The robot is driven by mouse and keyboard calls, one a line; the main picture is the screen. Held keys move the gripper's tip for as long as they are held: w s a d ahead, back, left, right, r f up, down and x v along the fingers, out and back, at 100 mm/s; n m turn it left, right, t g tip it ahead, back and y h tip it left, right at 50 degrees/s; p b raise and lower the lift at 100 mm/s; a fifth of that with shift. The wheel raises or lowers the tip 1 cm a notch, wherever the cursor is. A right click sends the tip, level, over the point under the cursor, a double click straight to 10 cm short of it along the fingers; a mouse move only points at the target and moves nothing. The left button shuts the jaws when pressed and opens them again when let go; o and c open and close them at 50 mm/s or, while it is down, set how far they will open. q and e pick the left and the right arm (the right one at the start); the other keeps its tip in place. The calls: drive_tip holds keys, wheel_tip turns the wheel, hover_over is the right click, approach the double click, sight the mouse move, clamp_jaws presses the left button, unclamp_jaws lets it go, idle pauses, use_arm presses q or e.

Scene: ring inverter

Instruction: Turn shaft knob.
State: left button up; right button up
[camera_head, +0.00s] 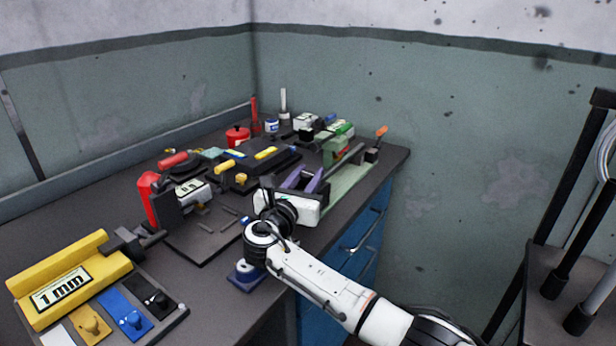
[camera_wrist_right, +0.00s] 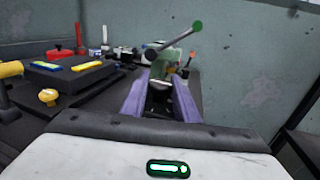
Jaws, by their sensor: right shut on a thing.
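My right gripper (camera_head: 307,174) reaches in over the bench's front right, its purple fingers pointing toward the green fixture (camera_head: 335,150). In the right wrist view the fingers (camera_wrist_right: 160,82) flank a dark part (camera_wrist_right: 158,99), which appears to be the shaft knob, and are shut on it. The fingers hide much of this part, so its turn angle cannot be told. Beyond it in the wrist view stands the green fixture (camera_wrist_right: 170,65) with a slanted grey lever (camera_wrist_right: 174,40) tipped by a green ball. My left gripper is not in view.
A black block with yellow bars (camera_head: 252,165) stands left of the gripper. A yellow 1 mm block (camera_head: 70,278) and colored tabs lie at the near left. Red containers (camera_head: 238,136) stand farther back. A wall rises behind the bench, and a dark rack (camera_head: 560,240) stands at the right.

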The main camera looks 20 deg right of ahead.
drive_tip(key=o, duration=1.1)
drive_tip(key=shift+c, duration=0.2)
drive_tip(key=shift+s, duration=0.1)
drive_tip(key=v, duration=1)
drive_tip(key=shift+a, duration=0.1)
drive_tip(key=shift+f, duration=0.1)
